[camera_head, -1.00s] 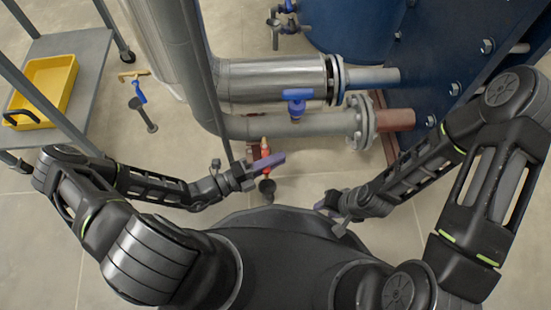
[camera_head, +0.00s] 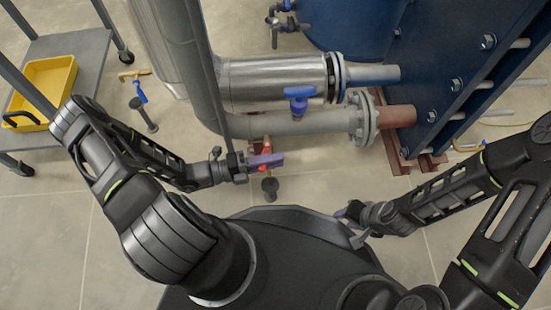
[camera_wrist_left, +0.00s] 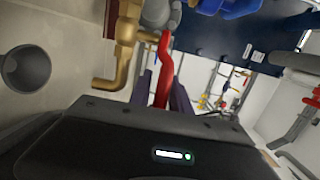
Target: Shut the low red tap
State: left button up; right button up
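The low red tap (camera_head: 266,142) sits under the lower grey pipe, partly hidden by my left gripper. In the left wrist view its red lever (camera_wrist_left: 164,68) stands beside a brass valve body (camera_wrist_left: 127,32). My left gripper (camera_head: 266,160) is at the tap. In the wrist view its two purple fingers (camera_wrist_left: 162,92) are apart, one on each side of the lever. I cannot tell whether either finger touches it. My right gripper (camera_head: 349,213) is off to the right, away from the tap; its finger opening is unclear.
A blue-handled valve (camera_head: 297,95) sits on the lower grey pipe (camera_head: 270,127) above the tap. A dark floor cup (camera_head: 270,186) stands just below; it also shows in the wrist view (camera_wrist_left: 25,68). A blue plate frame (camera_head: 435,70) is at right, a trolley with a yellow tray (camera_head: 50,80) at left.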

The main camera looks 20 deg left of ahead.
pick_arm(q)
jog(key=shift+o, duration=1.1)
jog(key=p+v, duration=0.2)
jog(key=v, duration=0.5)
jog(key=shift+s+a, duration=0.25)
jog(key=shift+a, duration=0.05)
